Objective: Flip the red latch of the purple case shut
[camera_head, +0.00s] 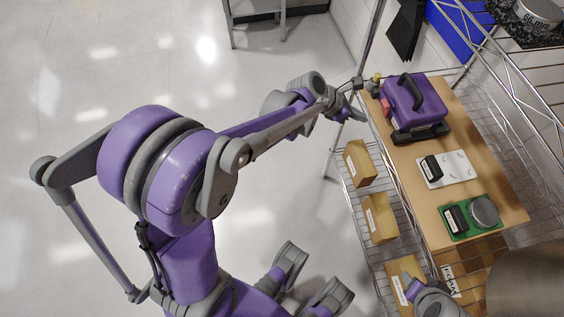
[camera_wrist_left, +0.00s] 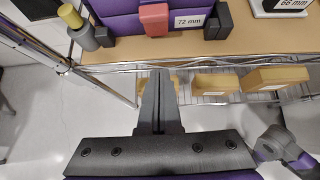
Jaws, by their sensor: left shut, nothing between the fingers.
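The purple case (camera_head: 408,98) with a dark handle stands on the wooden board at the back. Its red latch (camera_head: 386,107) is on the side facing my left arm; in the left wrist view the latch (camera_wrist_left: 153,18) shows at the top, left of a "72 mm" label. I cannot tell the latch's exact angle. My left gripper (camera_head: 358,112) is shut and empty, just off the board's left edge and apart from the case. In the left wrist view its fingertips (camera_wrist_left: 160,73) point toward the board edge below the latch. A grey and purple part of my right arm shows at the bottom; its fingers are unclear.
The wooden board (camera_head: 465,110) rests on a wire rack with posts near my left gripper. A yellow-topped grey object (camera_wrist_left: 78,25) stands left of the latch. A white plate (camera_head: 455,170) and a green plate (camera_head: 480,228) lie nearer. Cardboard boxes (camera_head: 360,165) sit on a lower shelf.

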